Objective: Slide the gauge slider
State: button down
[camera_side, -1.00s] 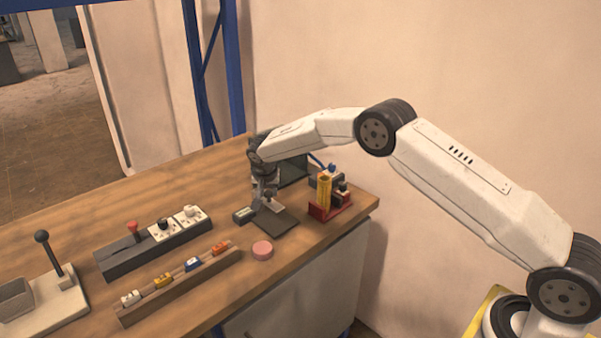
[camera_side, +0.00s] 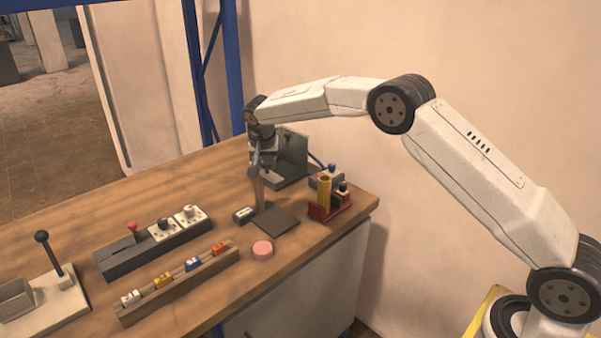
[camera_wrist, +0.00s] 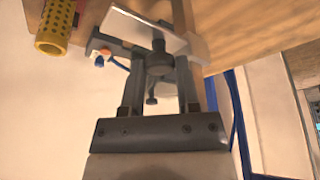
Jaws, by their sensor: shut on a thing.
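In the wrist view my gripper (camera_wrist: 160,85) is shut on the gauge slider's dark round knob (camera_wrist: 158,64), with one finger on each side. A pale flat plate (camera_wrist: 140,27) shows just beyond the knob. In the side view the slider is mostly hidden by my gripper.
A red rack with a yellow perforated cylinder (camera_side: 324,195) stands right of the gauge. A grey open box (camera_side: 292,160) is behind it. A pink puck (camera_side: 262,250) lies in front.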

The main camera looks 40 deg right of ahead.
aim_at(266, 164)
jog(key=shift+r, duration=1.9)
jog(key=shift+c, duration=2.1)
grip_release()
jog(key=shift+o, duration=0.4)
jog(key=shift+f, duration=0.1)
jog(key=v, duration=0.8)
jog(key=shift+f, duration=0.1)
jog(key=s+f+n+y, duration=0.1)
jog(key=s+f+n, duration=0.2)
jog(key=s, duration=0.8)
jog(key=s+f+n+y, duration=0.1)
jog(key=s+f+n, duration=0.2)
jog(key=s, duration=0.9)
jog(key=s+f+n+y, duration=0.1)
jog(key=s+f+n, duration=0.2)
jog(key=s, duration=0.9)
notch_tip(266, 164, down, 4)
jog(key=shift+r+g, duration=0.15)
jog(key=shift+g, duration=0.15)
